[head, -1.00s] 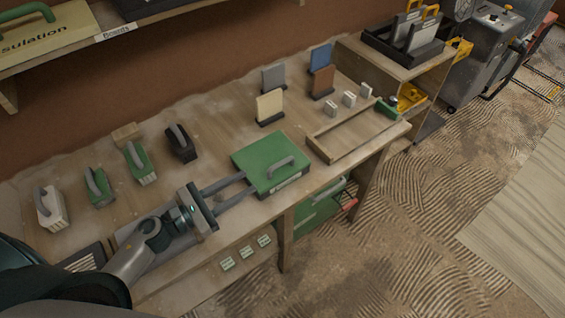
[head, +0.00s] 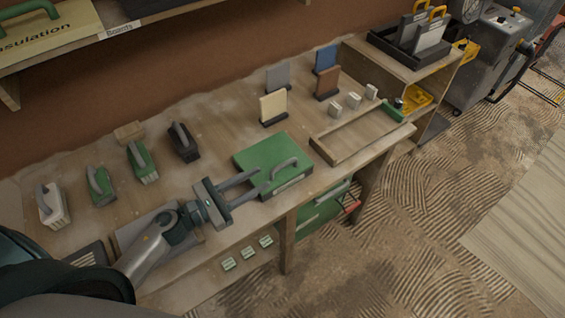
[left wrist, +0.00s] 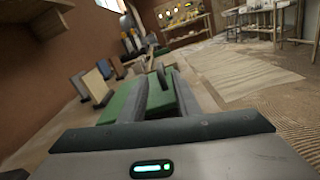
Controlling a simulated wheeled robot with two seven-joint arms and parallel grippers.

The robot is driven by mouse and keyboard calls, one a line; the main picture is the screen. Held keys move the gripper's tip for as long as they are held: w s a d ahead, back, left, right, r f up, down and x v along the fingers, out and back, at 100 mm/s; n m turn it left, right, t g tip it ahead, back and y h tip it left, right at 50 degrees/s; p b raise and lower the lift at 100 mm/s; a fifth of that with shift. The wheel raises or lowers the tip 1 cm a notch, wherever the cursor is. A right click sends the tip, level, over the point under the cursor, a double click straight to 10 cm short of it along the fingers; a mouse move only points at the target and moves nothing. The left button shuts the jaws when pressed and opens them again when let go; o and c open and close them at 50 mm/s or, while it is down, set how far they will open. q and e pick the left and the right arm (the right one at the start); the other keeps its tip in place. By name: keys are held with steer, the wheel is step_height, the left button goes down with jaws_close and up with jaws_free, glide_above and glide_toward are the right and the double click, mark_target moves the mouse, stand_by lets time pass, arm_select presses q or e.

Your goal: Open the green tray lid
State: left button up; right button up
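The green tray lid (head: 265,153) lies flat and closed on its tray on the workbench, with a grey bar handle (head: 287,165) near its right front edge. The green lid also shows in the left wrist view (left wrist: 162,100), between and beside the fingers. My left gripper (head: 265,179) is open and empty, its two fingers reaching over the lid's front left part with the tips just short of the handle. I cannot tell whether the fingers touch the lid. My right gripper is in neither view.
An open wooden tray (head: 357,137) lies right of the lid. Upright boards, including a cream one (head: 273,106), stand behind it. Several handled floats, including a black one (head: 184,143), stand at the left. Small blocks (head: 353,101) sit at the back right.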

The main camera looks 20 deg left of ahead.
mark_target(276, 169)
arm_select(q)
steer(key=p+x, duration=0.3)
steer(key=x, duration=0.5)
steer(key=shift+r, duration=0.1)
steer(key=shift+w+d, duration=0.35)
steer(key=shift+w, duration=0.15)
jaws_close()
